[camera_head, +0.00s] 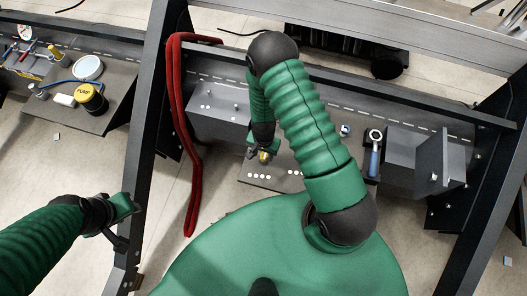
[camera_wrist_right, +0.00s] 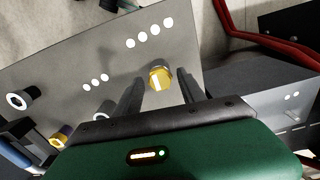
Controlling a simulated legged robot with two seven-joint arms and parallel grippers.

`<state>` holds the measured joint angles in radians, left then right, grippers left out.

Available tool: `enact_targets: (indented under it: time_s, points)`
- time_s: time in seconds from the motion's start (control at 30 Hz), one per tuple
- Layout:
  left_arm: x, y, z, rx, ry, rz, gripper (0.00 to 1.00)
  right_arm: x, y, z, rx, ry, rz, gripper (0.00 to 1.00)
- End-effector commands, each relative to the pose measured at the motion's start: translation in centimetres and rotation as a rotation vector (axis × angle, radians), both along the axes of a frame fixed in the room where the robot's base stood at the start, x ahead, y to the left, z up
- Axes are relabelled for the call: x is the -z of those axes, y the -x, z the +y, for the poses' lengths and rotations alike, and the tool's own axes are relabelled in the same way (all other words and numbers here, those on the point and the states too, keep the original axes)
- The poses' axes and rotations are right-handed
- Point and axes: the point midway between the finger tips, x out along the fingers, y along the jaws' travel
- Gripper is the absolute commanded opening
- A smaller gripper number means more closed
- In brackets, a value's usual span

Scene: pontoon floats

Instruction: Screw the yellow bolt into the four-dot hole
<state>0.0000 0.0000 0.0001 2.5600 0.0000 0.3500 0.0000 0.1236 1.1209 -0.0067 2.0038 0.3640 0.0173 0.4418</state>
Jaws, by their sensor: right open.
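The yellow bolt (camera_wrist_right: 160,77) has a hexagonal head with a pale stripe and stands on the grey plate (camera_wrist_right: 60,65) beside the row of four white dots (camera_wrist_right: 150,33). It shows small in the head view (camera_head: 264,157), just above the four dots (camera_head: 258,176). My right gripper (camera_wrist_right: 162,88) is open, with one finger on each side of the bolt head and gaps visible. How deep the bolt sits is hidden. My left gripper (camera_head: 128,222) is far left by a dark post; its jaws are unclear.
Three dots (camera_wrist_right: 96,83) mark another spot on the plate, with several ringed fittings (camera_wrist_right: 20,98) at the left. A red strap (camera_head: 180,110) hangs left of my right arm. A blue-handled tool (camera_head: 374,155) and grey box (camera_head: 420,160) are to the right.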

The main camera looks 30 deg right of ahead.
Motion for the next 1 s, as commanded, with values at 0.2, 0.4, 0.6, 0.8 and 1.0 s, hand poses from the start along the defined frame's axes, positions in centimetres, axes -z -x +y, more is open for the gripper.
enact_targets:
  time_s: [0.2,0.4,0.6,0.8,1.0]
  points:
    - [0.21,0.0,0.0,0.0,0.0,0.0,0.36,0.0,-0.01,-0.02,-0.579,-0.001,0.0,0.47]
    - [0.05,0.0,0.0,0.0,0.0,0.0,0.36,-0.06,0.01,-0.02,-1.064,-0.001,0.0,0.47]
    - [-0.35,0.0,0.0,0.0,0.0,0.0,0.36,-0.05,0.04,-0.01,-1.615,-0.003,0.0,0.47]
    - [-0.29,0.0,0.0,0.0,0.0,0.0,0.36,0.03,0.02,-0.01,-1.643,-0.002,-0.001,0.47]
    - [-0.28,0.0,0.0,0.0,0.0,0.0,0.36,0.02,0.01,-0.01,-1.639,-0.002,-0.001,0.21]
